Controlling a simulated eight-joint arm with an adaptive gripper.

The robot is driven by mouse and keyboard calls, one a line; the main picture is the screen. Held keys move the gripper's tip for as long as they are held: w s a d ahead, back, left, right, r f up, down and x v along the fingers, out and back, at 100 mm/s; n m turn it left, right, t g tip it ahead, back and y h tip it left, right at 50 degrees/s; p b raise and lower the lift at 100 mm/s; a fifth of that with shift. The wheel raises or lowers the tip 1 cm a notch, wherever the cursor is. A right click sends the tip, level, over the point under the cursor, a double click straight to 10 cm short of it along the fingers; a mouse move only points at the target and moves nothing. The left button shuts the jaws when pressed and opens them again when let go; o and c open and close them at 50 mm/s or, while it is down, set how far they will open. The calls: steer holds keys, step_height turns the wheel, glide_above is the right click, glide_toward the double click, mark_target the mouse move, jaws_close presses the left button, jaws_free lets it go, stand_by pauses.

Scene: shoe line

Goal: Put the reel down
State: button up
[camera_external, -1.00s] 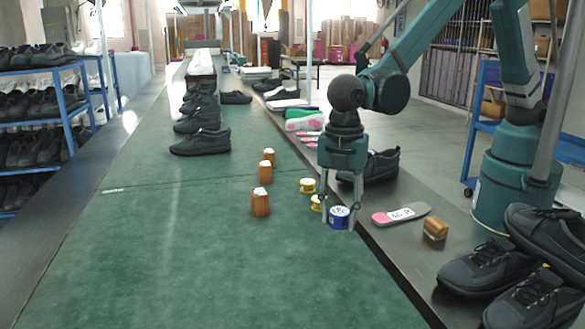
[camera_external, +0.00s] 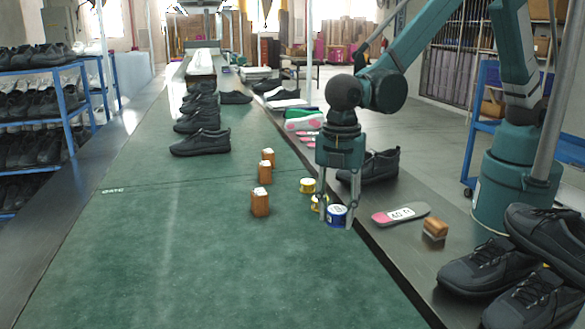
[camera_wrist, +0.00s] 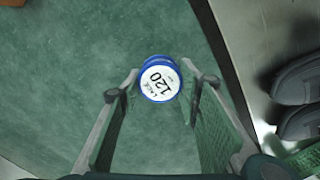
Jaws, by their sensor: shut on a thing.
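In the wrist view the blue reel (camera_wrist: 160,78) shows a white label reading 120. My gripper (camera_external: 336,224) points straight down near the right edge of the green belt and is shut on the reel, one finger on each side. In the wrist view the fingertips (camera_wrist: 162,74) flank the reel. The reel is at or just above the green surface (camera_external: 230,270); I cannot tell whether it touches.
Two yellow reels (camera_external: 308,186) (camera_external: 316,203) stand close behind the held reel. A dark shoe (camera_external: 378,168), an insole (camera_external: 401,214) and a wooden brush (camera_external: 435,229) lie on the right ledge. The front belt is clear.

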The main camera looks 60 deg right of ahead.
steer(key=w+d, duration=1.7)
steer(key=w, duration=0.3)
glide_above(297, 176)
steer(key=shift+s+r+b, duration=0.15)
steer(key=shift+b, duration=0.2)
steer(key=shift+a, duration=0.1)
steer(key=shift+f+b, duration=0.6)
steer(key=shift+f, duration=2.55)
steer(key=shift+f+b, duration=0.35)
steer(key=shift+f, duration=1.5)
steer(key=shift+f, duration=0.15)
